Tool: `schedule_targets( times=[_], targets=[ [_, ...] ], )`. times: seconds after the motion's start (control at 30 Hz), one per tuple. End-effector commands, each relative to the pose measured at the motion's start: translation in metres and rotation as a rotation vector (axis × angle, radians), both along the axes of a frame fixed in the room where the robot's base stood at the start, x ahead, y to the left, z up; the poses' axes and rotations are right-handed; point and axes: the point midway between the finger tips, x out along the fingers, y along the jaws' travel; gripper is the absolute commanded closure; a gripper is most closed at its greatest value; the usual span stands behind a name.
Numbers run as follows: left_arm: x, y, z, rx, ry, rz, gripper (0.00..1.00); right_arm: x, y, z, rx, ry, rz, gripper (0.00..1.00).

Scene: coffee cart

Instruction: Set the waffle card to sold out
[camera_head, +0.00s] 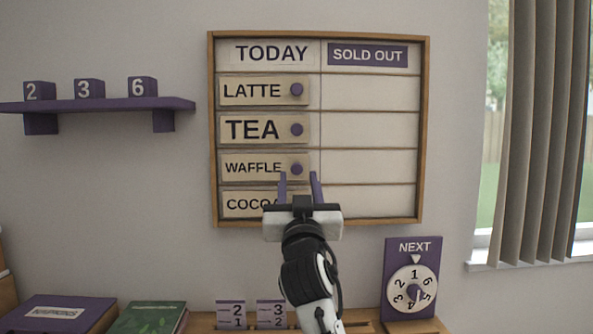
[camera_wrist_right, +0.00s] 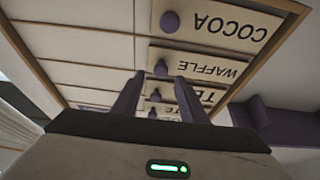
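The waffle card (camera_head: 253,167) is in the third row of the board's TODAY column, with a round purple knob (camera_head: 297,169) at its right end. The SOLD OUT cell (camera_head: 368,166) beside it is bare. My right gripper (camera_head: 298,176) is in front of the board at the waffle and cocoa rows. Its two purple fingers are apart with nothing between them. In the right wrist view the waffle card (camera_wrist_right: 215,70) appears upside down, and its knob (camera_wrist_right: 161,68) shows just beyond the open fingers (camera_wrist_right: 158,90). My left gripper is out of view.
The latte (camera_head: 252,91), tea (camera_head: 252,129) and cocoa (camera_head: 243,204) cards share the TODAY column; my gripper hides the cocoa knob in the head view. The SOLD OUT column is empty. A purple shelf (camera_head: 95,105) is left, a NEXT dial (camera_head: 413,288) lower right.

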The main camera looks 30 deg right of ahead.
Motion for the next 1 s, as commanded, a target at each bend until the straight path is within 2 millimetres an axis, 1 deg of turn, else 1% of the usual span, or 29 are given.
schedule_targets(
  times=[0.03, 0.1, 0.23, 0.4, 0.63, 0.87, 1.0],
  targets=[
    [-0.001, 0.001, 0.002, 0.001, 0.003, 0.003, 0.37, 0.008, -0.005, 0.006, -0.001, 0.0, 0.0, 0.61],
    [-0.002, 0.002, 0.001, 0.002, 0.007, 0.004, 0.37, 0.016, -0.011, 0.01, -0.002, 0.001, -0.001, 0.61],
    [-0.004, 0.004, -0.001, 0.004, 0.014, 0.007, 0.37, 0.028, -0.017, 0.014, 0.001, 0.001, 0.0, 0.61],
    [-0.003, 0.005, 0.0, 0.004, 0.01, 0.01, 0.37, 0.034, -0.021, 0.016, 0.0, 0.001, 0.001, 0.61],
    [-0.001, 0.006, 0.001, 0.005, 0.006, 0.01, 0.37, 0.035, -0.021, 0.016, 0.002, 0.001, 0.001, 0.61],
    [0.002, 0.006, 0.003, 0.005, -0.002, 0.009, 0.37, 0.034, -0.021, 0.016, 0.002, 0.001, 0.001, 1.0],
    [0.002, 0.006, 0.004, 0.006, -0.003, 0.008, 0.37, 0.034, -0.021, 0.015, 0.002, 0.001, 0.001, 1.0]
  ],
)
